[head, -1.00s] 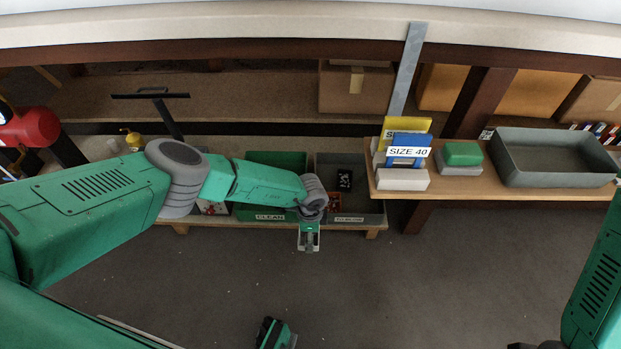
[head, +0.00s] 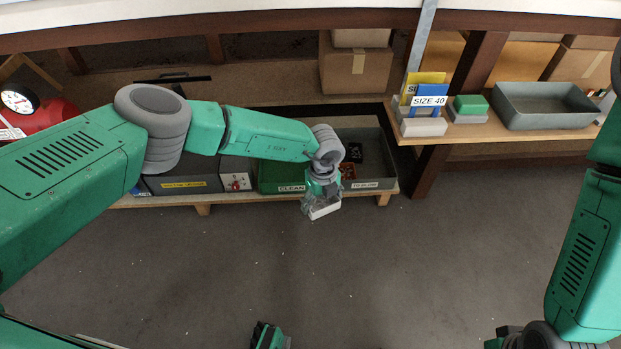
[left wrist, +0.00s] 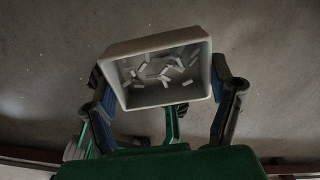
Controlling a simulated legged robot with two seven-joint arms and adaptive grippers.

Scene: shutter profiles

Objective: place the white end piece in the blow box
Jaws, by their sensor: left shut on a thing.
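The white end piece (head: 325,211) is held in my left gripper (head: 321,194), in front of the low shelf. In the left wrist view the end piece (left wrist: 150,44) is a hollow, pale tapered shell with its open side toward the camera and several small white chips inside. The fingers of my left gripper (left wrist: 168,100) are shut on its two sides. A grey box (head: 378,185) stands just behind and right of the gripper; its small label is hard to read. A grey box with a yellow label (head: 184,184) stands farther left. I cannot tell which is the blow box. My right gripper is not clearly visible.
A green box labelled CLEAN (head: 275,177) stands between the grey boxes, partly behind my left arm. The right grey box holds dark and red-orange pieces. An upper shelf at right bears a grey tray (head: 548,124) and SIZE 40 sign (head: 429,101). The floor in front is open.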

